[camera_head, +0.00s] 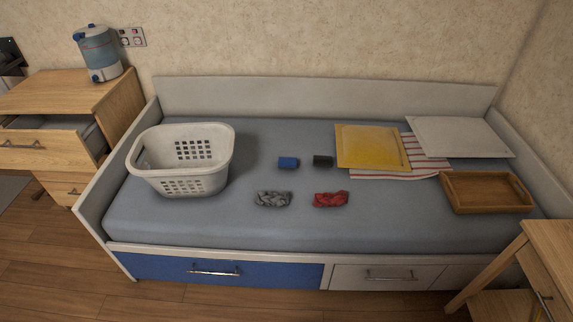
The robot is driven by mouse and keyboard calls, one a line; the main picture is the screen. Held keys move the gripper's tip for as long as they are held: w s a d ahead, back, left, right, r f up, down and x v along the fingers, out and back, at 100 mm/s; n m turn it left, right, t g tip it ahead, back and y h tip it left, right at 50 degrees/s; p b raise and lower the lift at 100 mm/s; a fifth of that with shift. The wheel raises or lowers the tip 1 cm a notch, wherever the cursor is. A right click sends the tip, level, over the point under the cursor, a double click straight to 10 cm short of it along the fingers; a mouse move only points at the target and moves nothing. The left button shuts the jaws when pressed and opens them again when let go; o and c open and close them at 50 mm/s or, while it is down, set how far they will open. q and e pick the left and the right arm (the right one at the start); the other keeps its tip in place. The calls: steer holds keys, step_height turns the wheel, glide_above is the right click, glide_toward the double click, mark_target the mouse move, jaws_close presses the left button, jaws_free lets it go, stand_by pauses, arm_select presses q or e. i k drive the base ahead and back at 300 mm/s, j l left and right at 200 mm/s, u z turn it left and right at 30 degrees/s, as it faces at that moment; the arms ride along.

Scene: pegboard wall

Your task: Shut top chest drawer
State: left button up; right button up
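A light wood chest (60,92) stands at the left, beside the bed. Its top drawer (45,149) is pulled out toward the front, with a metal handle (20,145) on its face. A strip of the drawer's inside shows below the chest top, with something grey-blue in it. A lower drawer (66,187) of the chest sits further back, under the open one. The left end of the chest is cut off by the picture edge. Neither of my grippers is in view.
A blue and white jug (98,52) stands on the chest. The bed (240,228) holds a white basket (183,183), cloths, small blocks, pillows and a wooden tray (454,199). A wooden table (550,238) is at lower right. Wood floor (45,265) is clear before the chest.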

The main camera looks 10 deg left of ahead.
mark_target(64, 142)
steer(key=u, duration=1.85)
steer(key=i+j+z, duration=0.15)
steer(key=z, duration=0.25)
steer(key=i+j+z, duration=0.2)
steer(key=z, duration=0.15)
steer(key=i+j+z, duration=0.2)
steer(key=z, duration=0.2)
steer(key=j, duration=0.1)
